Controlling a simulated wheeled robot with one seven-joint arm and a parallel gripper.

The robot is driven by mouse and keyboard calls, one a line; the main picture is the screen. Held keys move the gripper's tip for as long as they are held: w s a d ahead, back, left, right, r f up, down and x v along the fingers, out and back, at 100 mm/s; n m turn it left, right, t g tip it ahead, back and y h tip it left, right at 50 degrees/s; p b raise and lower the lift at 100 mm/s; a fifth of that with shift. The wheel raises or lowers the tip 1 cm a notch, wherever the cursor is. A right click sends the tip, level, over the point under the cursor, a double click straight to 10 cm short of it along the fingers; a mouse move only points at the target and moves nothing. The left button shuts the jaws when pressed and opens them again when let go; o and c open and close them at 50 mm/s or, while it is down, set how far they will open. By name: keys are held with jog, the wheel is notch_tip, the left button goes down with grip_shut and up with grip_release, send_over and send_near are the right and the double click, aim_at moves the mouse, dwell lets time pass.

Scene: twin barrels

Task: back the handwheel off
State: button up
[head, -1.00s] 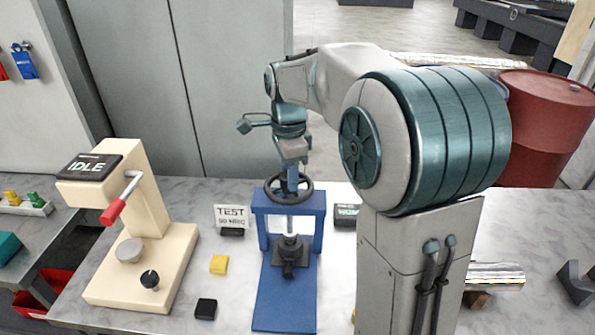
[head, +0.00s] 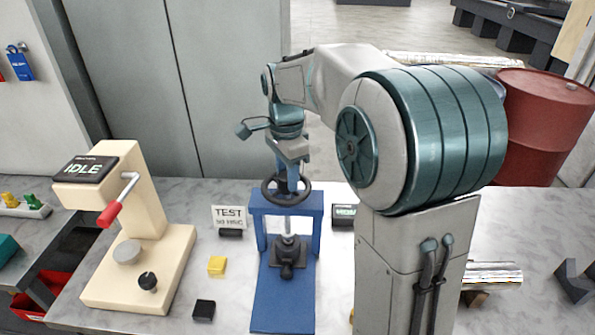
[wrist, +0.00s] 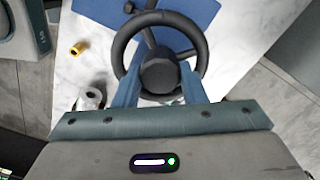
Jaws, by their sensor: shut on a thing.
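The black handwheel (head: 286,189) sits on top of a blue press frame (head: 257,212), on a vertical screw. In the wrist view the handwheel (wrist: 200,47) shows its rim, spokes and dark round hub. My gripper (head: 287,181) points straight down over the wheel. In the wrist view its two blue fingers (wrist: 160,93) lie on either side of the hub, inside the rim, and are shut on it. Below the screw, a dark block (head: 287,268) stands on the press base. The fingertips' contact with the hub is partly hidden.
A cream lever press (head: 165,215) with an IDLE display and red-handled crank stands to the left. A TEST sign (head: 229,216), a yellow block (head: 217,265) and a black block (head: 204,309) lie between. A red barrel (head: 545,120) stands behind at right.

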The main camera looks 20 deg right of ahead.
jog(key=n, duration=0.7)
jog(key=shift+s+a+f, duration=0.1)
jog(key=shift+s+a, duration=0.05)
jog(key=n, duration=0.4)
jog(key=shift+p, duration=0.3)
jog(key=n, duration=0.3)
jog(key=shift+n, duration=0.3)
jog(key=n, duration=0.3)
jog(key=shift+n, duration=0.3)
jog(key=n, duration=0.3)
jog(key=shift+n+p, duration=0.3)
jog(key=n, duration=0.3)
jog(key=shift+n, duration=0.3)
jog(key=shift+a+n, duration=0.1)
jog(key=shift+n, duration=1.7)
